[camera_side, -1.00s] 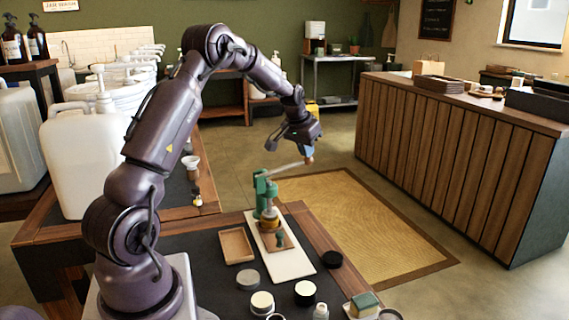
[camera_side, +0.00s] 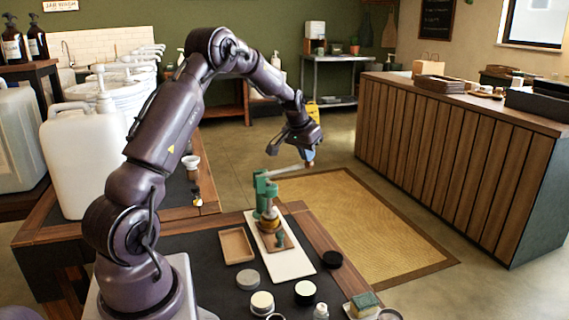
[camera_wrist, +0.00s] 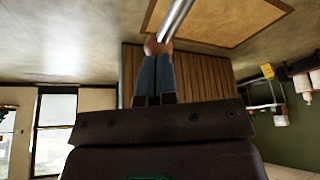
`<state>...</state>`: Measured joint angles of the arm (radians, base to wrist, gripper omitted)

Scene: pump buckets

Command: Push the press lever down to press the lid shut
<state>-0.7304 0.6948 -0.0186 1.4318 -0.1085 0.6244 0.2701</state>
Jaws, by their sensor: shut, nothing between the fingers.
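The green press (camera_side: 264,195) stands on a white board (camera_side: 293,263) on the dark table. Its silver lever (camera_side: 287,171) sticks out to the right, tilted slightly up toward a brown knob at its end (camera_side: 309,165). A jar with a yellowish look (camera_side: 268,221) sits under the press; its lid is too small to make out. My gripper (camera_side: 308,159) is shut and empty, its blue-grey fingers pointing down at the knob. In the wrist view, the fingertips (camera_wrist: 155,55) meet the knob (camera_wrist: 152,46), seemingly touching it, with the lever (camera_wrist: 176,18) running beyond.
A wooden tray (camera_side: 237,245) lies left of the board. A sponge (camera_side: 364,303) is at the front right. Space right of the lever is free.

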